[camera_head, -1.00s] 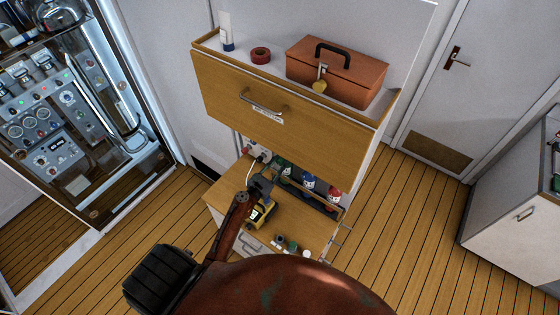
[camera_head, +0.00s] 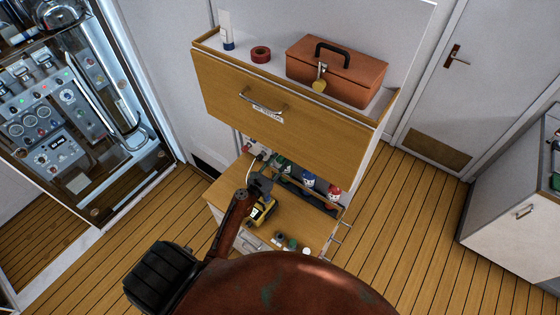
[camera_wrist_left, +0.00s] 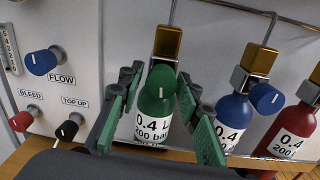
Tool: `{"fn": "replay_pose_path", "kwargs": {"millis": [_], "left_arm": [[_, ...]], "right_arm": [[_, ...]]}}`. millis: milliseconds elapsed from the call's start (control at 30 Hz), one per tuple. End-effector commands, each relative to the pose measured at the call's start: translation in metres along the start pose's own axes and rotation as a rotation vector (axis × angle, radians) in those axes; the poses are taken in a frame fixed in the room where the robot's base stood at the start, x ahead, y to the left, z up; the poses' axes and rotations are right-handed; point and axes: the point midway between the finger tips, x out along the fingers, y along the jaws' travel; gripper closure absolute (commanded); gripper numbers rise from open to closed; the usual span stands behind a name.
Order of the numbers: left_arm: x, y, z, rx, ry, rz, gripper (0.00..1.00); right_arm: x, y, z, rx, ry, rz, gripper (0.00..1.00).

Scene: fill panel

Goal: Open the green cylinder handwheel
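The green cylinder (camera_wrist_left: 155,118), with a white "0.4 L 200 bar" label, stands upright against the panel in the left wrist view. Its round green handwheel (camera_wrist_left: 160,82) faces the camera under a brass valve block. My left gripper (camera_wrist_left: 158,92) is open, one green-padded finger on each side of the handwheel. There are visible gaps, and I see no contact. In the head view the left gripper (camera_head: 262,184) is small and dark, close to the green cylinder (camera_head: 284,166). My right gripper is not in view.
A blue cylinder (camera_wrist_left: 233,118) and a red cylinder (camera_wrist_left: 292,128) stand to the right of the green one. The panel (camera_wrist_left: 70,75) has a blue FLOW knob (camera_wrist_left: 42,62) and smaller BLEED and TOP UP knobs. A wooden-fronted cabinet (camera_head: 220,85) with an orange toolbox (camera_head: 350,78) overhangs the cylinders.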

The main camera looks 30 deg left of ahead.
Motion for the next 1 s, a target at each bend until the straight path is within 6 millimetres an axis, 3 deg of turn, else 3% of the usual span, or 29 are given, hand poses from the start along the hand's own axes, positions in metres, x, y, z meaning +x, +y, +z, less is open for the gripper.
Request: {"fn": "replay_pose_path", "kwargs": {"millis": [100, 467, 1000], "left_arm": [[0.001, 0.000, 0.001, 0.000, -0.001, -0.001, 0.59], [-0.006, 0.000, 0.001, 0.001, -0.001, -0.001, 0.59], [-0.104, 0.000, 0.000, 0.000, 0.000, 0.000, 0.59]], "right_arm": [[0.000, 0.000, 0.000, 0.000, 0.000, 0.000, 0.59], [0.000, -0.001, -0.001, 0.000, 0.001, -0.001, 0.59], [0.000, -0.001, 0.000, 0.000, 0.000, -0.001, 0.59]]}}
